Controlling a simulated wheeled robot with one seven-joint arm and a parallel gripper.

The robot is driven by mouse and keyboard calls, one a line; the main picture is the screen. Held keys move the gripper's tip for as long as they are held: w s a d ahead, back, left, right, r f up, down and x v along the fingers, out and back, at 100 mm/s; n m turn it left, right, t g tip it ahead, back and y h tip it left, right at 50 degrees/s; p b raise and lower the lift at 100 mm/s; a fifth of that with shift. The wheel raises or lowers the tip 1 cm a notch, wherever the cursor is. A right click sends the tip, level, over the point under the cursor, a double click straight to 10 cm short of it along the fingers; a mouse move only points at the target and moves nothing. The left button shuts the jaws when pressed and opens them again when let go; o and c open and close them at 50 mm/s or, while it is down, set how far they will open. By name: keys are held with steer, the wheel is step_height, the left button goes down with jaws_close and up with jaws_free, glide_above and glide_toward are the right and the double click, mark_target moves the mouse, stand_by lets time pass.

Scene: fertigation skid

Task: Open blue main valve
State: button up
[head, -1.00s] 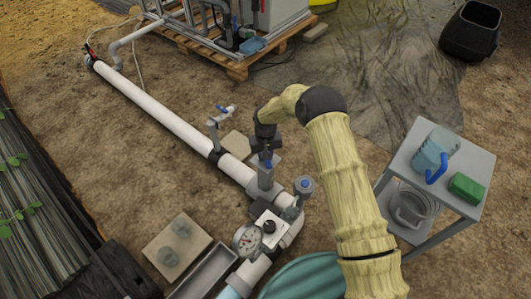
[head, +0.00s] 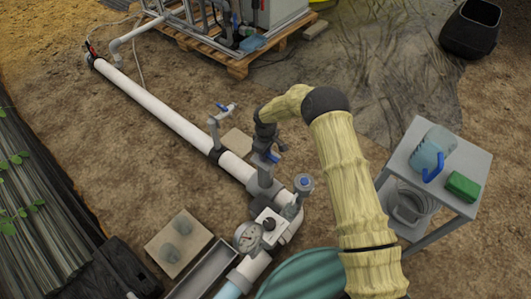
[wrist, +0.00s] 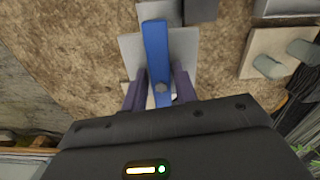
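The main valve is a grey body (head: 264,182) standing on the white pipe, with a blue lever handle (head: 273,157) on top. My gripper (head: 268,146) is at this handle from above. In the wrist view, the blue handle (wrist: 155,50) runs up the picture, with a grey bolt near its lower end. The dark fingers of my gripper (wrist: 160,88) lie close along both sides of it and appear shut on it. The exact contact at the fingertips is partly hidden.
A smaller blue-handled valve (head: 222,110) rises from the white pipe (head: 160,108). A blue-topped fitting (head: 303,186) and a round gauge (head: 247,237) stand close in front. A grey cart (head: 468,157) with a jug and green box is at right.

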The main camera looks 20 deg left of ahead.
steer(key=shift+o, duration=1.1)
steer(key=shift+s+d+f, duration=0.15)
steer(key=shift+s+f, duration=0.15)
steer(key=shift+r, duration=0.2)
steer(key=r+p, duration=0.2)
steer(key=r, duration=0.1)
steer(key=r+p, duration=0.2)
steer(key=r, duration=0.1)
steer(key=r+p, duration=0.3)
steer(key=shift+w+r, duration=0.25)
steer(key=shift+r, duration=0.3)
steer(key=shift+s, duration=0.1)
